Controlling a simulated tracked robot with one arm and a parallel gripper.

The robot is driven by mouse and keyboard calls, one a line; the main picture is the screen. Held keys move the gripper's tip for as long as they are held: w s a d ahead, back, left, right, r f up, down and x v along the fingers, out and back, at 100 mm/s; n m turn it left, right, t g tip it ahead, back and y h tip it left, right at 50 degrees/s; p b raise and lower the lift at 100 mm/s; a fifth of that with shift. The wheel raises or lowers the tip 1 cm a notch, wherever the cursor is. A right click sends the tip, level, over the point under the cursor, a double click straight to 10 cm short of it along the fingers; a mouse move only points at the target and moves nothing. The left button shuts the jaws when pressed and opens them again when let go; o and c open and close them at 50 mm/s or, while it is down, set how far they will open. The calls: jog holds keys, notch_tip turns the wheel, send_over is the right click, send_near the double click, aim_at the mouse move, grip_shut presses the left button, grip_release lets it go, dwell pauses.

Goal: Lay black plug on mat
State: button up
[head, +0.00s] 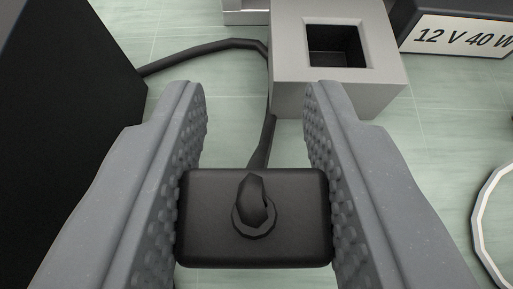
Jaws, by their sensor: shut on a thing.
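The black plug (205,248) is a dark rounded block with a ringed cable stub on its near face. It sits between the two grey studded fingers of my gripper (255,215), low in the middle of the head view. My gripper is shut on the plug, with a finger against each side. A black cable (215,46) runs beyond the plug, up and then left to a dark box. I cannot make out the mat for certain; a pale green wood-like surface (440,150) lies below.
A light grey block (290,60) with a square dark socket stands beyond the plug. A large black box (70,120) fills the left side. A dark box with a "12 V 40 W" label (460,38) is at the top right. A white ring (480,225) lies at the right edge.

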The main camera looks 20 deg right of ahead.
jog(key=shift+f, duration=0.3)
jog(key=o, duration=1)
jog(key=shift+c, duration=0.2)
jog(key=shift+r, duration=0.15)
jog(key=p+v, duration=0.2)
jog(key=v, duration=1)
